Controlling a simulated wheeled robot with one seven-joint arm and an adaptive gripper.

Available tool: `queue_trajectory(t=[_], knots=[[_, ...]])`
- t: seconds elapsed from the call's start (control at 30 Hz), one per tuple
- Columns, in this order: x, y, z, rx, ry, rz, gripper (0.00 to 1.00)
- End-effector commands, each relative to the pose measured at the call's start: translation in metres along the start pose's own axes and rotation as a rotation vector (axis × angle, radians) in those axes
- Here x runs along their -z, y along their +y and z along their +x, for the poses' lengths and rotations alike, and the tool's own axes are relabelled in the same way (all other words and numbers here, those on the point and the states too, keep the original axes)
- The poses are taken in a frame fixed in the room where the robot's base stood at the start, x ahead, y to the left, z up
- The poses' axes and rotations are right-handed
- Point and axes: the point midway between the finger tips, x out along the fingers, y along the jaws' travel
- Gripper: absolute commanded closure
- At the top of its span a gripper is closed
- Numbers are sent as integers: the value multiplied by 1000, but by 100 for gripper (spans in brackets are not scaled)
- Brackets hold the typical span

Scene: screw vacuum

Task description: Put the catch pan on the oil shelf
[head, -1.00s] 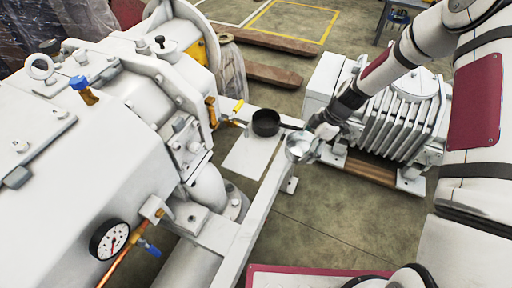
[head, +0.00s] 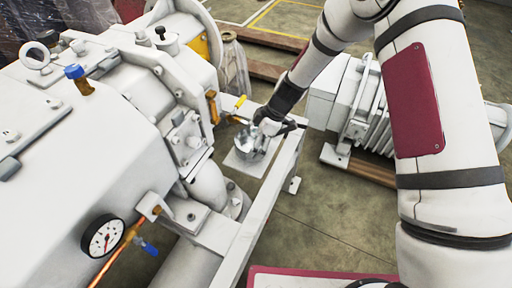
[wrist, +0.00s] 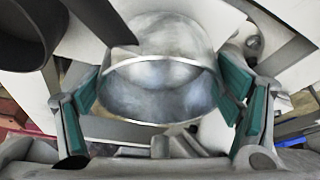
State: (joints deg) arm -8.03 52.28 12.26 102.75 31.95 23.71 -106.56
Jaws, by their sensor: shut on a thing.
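The catch pan appears to be the round silver metal vessel (head: 250,146) in my gripper (head: 266,126). In the wrist view the silver vessel (wrist: 160,85) fills the space between the green finger pads, and the gripper (wrist: 165,105) is shut on it. In the head view it is over or on the flat white plate (head: 240,166) beside the pump, likely the oil shelf. I cannot tell whether it touches the plate. A dark pan (wrist: 28,35) shows at the upper left of the wrist view; in the head view my gripper mostly hides it.
A brass valve with a yellow handle (head: 239,102) is close beside my gripper. The white pump body (head: 110,150) with a gauge (head: 102,237) fills the left. A white frame beam (head: 265,205) runs along the plate's right side. Open floor (head: 330,215) lies to the right.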

Motion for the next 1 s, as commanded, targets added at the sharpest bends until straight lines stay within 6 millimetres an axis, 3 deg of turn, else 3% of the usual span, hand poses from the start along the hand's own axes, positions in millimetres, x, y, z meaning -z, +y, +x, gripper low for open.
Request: queue_trajectory(t=[0.2,0.6,0.63,0.67,1.0], knots=[[-12,0,27,1,-1,2,50],[-14,0,31,0,-1,1,50],[-14,0,30,1,-1,1,9],[-14,0,30,1,-1,1,2],[-13,0,30,1,-1,1,0]])
